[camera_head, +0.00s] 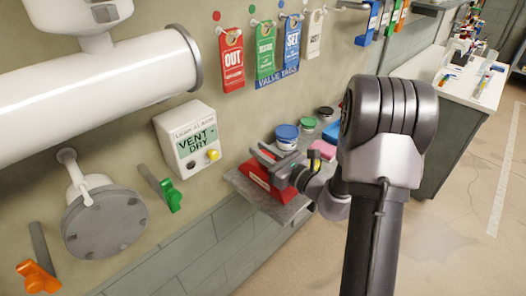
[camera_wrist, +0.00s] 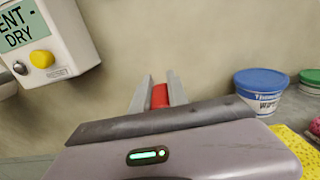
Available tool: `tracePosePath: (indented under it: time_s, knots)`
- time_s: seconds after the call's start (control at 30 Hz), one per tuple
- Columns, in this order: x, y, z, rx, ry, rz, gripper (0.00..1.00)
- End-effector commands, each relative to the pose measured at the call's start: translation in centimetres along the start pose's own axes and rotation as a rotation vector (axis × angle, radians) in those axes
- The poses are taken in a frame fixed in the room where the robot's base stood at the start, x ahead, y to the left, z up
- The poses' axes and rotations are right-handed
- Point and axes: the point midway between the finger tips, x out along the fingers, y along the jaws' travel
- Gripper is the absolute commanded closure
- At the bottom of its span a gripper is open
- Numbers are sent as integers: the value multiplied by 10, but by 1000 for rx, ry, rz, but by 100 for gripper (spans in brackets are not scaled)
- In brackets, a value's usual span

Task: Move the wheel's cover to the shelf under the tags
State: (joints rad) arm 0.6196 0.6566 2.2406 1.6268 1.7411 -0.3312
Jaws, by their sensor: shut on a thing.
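The red cover (camera_head: 262,182) is at the left end of the grey shelf (camera_head: 290,210), under the hanging tags. Whether it rests on the shelf or hangs just above it, I cannot tell. My gripper (camera_head: 268,155) is shut on the cover, reaching in from the right. In the wrist view, a strip of red cover (camera_wrist: 160,96) shows between the two grey fingers of my gripper (camera_wrist: 159,92); the rest is hidden behind the gripper body. Red, green, blue and white tags (camera_head: 265,50) hang on the wall above.
A blue-lidded tub (camera_head: 287,136), a green-lidded tub (camera_head: 308,124) and a pink item (camera_head: 322,150) stand on the shelf beside the cover. A vent alarm box (camera_head: 190,140) is on the wall to the left. A white-topped bench (camera_head: 470,85) stands at the right.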

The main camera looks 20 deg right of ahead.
Motion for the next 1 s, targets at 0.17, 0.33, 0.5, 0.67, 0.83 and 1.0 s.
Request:
tracePosePath:
  time_s: [0.17,0.33,0.5,0.67,0.83,1.0]
  knots:
    - [0,0,0,0,0,0,61]
    - [0,0,0,0,0,0,55]
    - [-2,0,0,0,1,-1,55]
    - [-25,-2,1,2,1,-5,55]
    - [-75,-2,1,1,2,-7,55]
    - [-127,-2,2,3,0,-7,55]
